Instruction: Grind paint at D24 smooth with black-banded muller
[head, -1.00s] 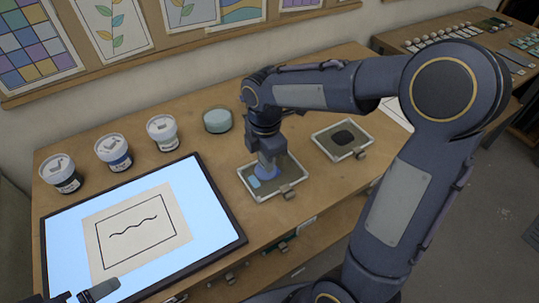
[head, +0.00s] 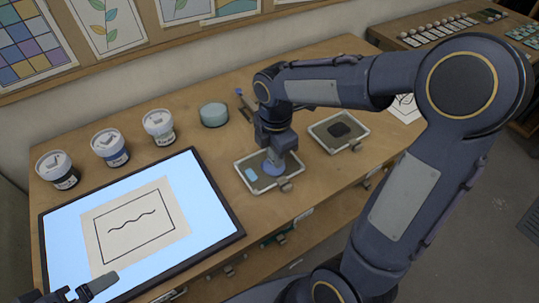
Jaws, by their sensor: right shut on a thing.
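My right gripper (head: 277,150) is shut on a muller (head: 274,168), whose bluish base stands on the left framed glass slab (head: 252,188). The gripper hides the muller's upper part, and I cannot make out a black band. A light blue paint patch (head: 251,174) lies on the same slab, just left of the muller. A second framed slab (head: 320,139) to the right carries a dark paint patch (head: 340,130). I cannot read a D24 label on either slab. My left gripper (head: 88,289) shows only in part at the lower left, over the light panel's front edge.
A lit panel (head: 205,200) with a wavy-line drawing (head: 135,222) fills the table's left. Behind it stand three lidded jars (head: 58,170) (head: 110,147) (head: 159,127). A round teal container (head: 214,115) is behind the left slab. Bare wood (head: 190,160) lies between panel and slab.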

